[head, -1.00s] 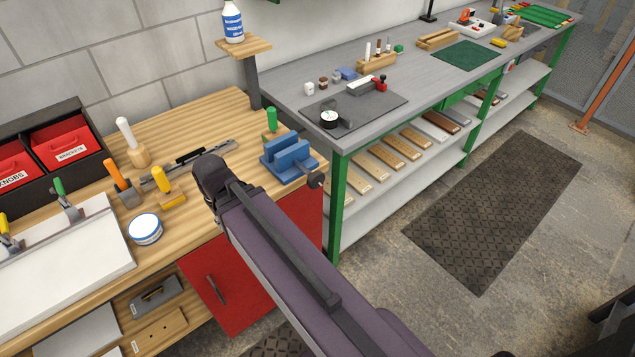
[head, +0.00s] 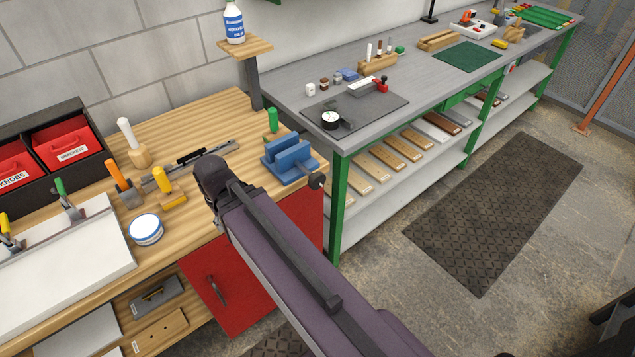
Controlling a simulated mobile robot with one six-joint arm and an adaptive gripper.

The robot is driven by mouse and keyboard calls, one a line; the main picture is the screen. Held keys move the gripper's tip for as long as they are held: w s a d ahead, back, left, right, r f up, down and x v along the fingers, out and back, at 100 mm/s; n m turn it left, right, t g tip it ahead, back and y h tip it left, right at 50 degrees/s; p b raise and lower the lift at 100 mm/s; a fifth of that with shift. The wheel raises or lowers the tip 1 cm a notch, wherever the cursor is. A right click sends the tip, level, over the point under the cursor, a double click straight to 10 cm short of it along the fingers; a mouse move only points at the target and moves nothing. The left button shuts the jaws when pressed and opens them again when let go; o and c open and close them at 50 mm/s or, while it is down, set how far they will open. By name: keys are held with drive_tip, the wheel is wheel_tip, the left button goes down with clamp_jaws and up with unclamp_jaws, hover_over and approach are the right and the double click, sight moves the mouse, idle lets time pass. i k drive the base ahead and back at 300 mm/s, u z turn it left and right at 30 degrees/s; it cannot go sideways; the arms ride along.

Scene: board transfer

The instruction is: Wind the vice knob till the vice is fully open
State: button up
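The blue vice (head: 290,163) sits at the right front corner of the wooden bench. Its two upright jaws stand apart with a narrow gap between them. The dark round vice knob (head: 316,181) sticks out on a short shaft at the vice's front right, just past the bench edge. My purple-grey arm crosses the lower middle of the picture, with its dark joint left of the vice. My gripper is not visible, and I cannot see anything touching the knob.
A green-handled tool (head: 272,120) stands behind the vice. Yellow- and orange-handled tools and a round white tin (head: 146,229) stand to the left. A grey workbench (head: 430,85) adjoins at the right. The floor with a dark mat (head: 495,210) is clear there.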

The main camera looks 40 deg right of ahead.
sight(316, 181)
drive_tip(key=z, duration=1.6)
drive_tip(key=k, duration=0.65)
drive_tip(key=u, duration=1.35)
